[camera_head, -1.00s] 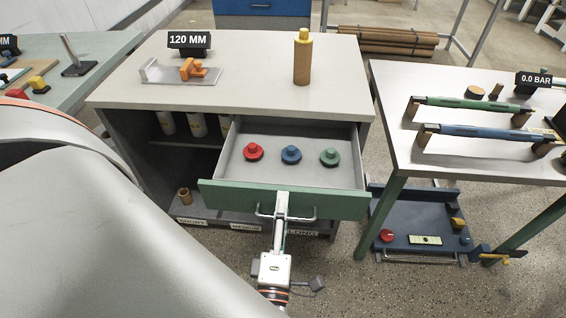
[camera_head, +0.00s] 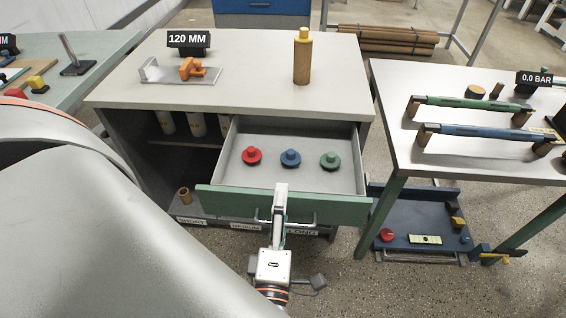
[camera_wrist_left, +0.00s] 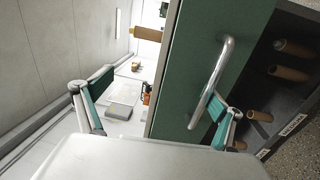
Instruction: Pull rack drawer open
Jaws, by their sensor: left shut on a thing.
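The rack drawer (camera_head: 240,178) stands pulled out of the rack under the grey worktop (camera_head: 235,100). Its green front (camera_head: 330,210) carries a metal bar handle (camera_head: 312,217), which also shows in the left wrist view (camera_wrist_left: 222,72). In the left wrist view one finger lies against the lower end of the handle; the exact contact is partly hidden. Red (camera_head: 251,156), blue (camera_head: 290,158) and green (camera_head: 330,161) knobbed pieces sit in the drawer. My right gripper is not in view.
A brown bottle (camera_head: 302,62) and an orange clamp (camera_head: 192,69) stand on the worktop. Floor in front of the drawer is partly clear.

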